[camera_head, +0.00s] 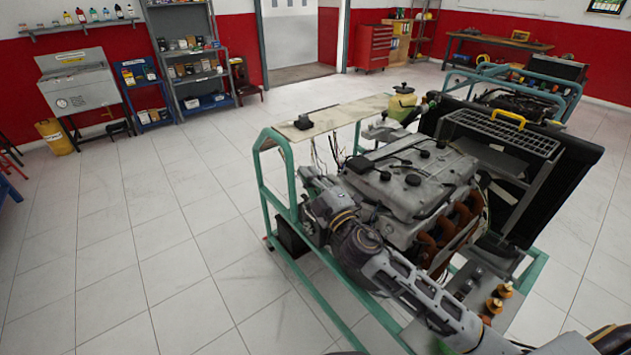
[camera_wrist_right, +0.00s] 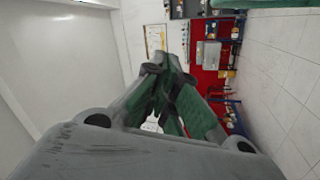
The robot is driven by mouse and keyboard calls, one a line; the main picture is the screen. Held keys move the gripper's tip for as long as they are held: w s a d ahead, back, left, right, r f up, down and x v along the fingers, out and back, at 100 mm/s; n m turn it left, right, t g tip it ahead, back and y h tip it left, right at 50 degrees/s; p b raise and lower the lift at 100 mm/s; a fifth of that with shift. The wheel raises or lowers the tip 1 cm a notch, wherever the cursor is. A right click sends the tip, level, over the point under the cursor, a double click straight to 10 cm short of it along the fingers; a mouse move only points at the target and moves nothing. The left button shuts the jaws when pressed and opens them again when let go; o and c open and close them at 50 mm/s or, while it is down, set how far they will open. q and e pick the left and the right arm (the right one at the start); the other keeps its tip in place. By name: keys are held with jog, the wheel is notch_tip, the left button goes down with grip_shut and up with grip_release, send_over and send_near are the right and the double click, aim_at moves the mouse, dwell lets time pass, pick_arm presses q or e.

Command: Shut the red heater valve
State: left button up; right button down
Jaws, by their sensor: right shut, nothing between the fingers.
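I cannot make out a red heater valve in either view. The grey engine (camera_head: 415,175) sits in a green trainer frame (camera_head: 268,190). My right arm reaches in from the bottom right, across the near side of the engine. My right gripper (camera_head: 308,178) is at the engine's left end, beside the green frame, and may hide small parts behind it. In the right wrist view its fingers (camera_wrist_right: 167,76) come together at the tips, shut and empty. My left gripper is not in view.
A radiator (camera_head: 545,160) with a yellow handle (camera_head: 508,118) stands at the engine's right. Brown exhaust pipes (camera_head: 445,232) line its near side. Orange-brown knobs (camera_head: 497,300) stand on a grey plate near my arm. Open tiled floor (camera_head: 150,250) lies left of the frame.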

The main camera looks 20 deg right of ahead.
jog(key=s+a+r+n+g+y, duration=0.3)
jog(key=a+n+g+y, duration=0.6)
jog(key=n, duration=0.8)
jog(key=w+d+f+n+g+h, duration=0.1)
jog(key=w+d+f+n+h, duration=0.1)
jog(key=d, duration=0.4)
jog(key=w+d+f+n+g+h, duration=0.1)
jog(key=w+d+f+n+h, duration=0.1)
jog(key=d+f+h, duration=0.2)
jog(key=w+d+f+n+h, duration=0.2)
jog(key=d+h, duration=0.3)
jog(key=d, duration=0.3)
jog(key=shift+d+f+n+g, duration=0.25)
jog(key=shift+f+n+g, duration=0.05)
jog(key=shift+f+g, duration=0.1)
